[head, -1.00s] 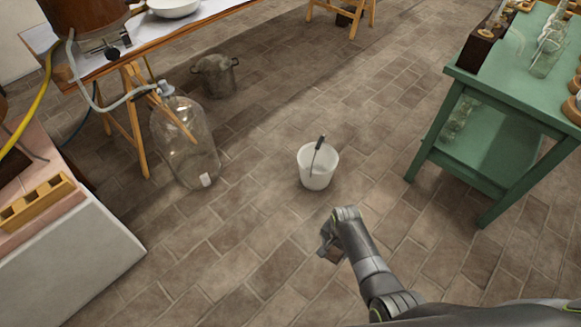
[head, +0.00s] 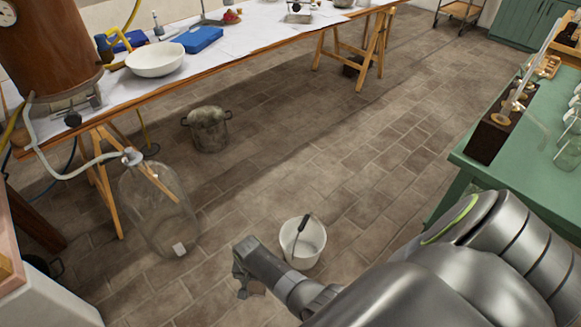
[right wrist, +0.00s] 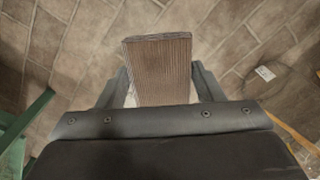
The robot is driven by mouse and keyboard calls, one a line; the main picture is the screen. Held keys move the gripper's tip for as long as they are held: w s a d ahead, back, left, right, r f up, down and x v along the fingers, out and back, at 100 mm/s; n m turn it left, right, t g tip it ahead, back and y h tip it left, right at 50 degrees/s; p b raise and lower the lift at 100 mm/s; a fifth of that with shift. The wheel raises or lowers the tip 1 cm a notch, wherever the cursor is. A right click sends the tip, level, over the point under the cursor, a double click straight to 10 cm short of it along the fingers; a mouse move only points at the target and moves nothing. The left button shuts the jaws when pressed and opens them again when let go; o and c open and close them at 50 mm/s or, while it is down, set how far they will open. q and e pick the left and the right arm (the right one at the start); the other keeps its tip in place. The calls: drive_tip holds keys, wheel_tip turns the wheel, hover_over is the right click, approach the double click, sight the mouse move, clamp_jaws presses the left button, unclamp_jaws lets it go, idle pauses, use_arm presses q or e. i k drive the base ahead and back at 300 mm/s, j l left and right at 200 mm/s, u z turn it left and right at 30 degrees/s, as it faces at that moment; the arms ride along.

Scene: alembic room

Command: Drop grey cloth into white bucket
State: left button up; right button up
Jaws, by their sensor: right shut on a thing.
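A white bucket (head: 313,247) stands upright on the tiled floor, with its dark handle grip lying across the opening. My right gripper (head: 245,285) is to the left of the bucket and a little nearer to me, apart from it in the head view. In the head view the cloth is hardly visible in the jaws. The bucket does not show in the right wrist view. My left gripper is not in view.
A large glass bottle (head: 160,210) and a grey metal pot (head: 208,130) stand on the floor to the left. A long trestle table (head: 250,45) runs along the back. A green table (head: 467,157) with glassware is at the right. Floor behind the bucket is clear.

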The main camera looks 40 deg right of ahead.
sight(300, 254)
drive_tip(key=i+l, duration=0.1)
drive_tip(key=l, duration=0.45)
drive_tip(key=i+l, duration=0.1)
drive_tip(key=l, duration=0.4)
drive_tip(key=i+l+u, duration=0.1)
drive_tip(key=l, duration=0.45)
drive_tip(key=i+l, duration=0.1)
drive_tip(key=l, duration=0.4)
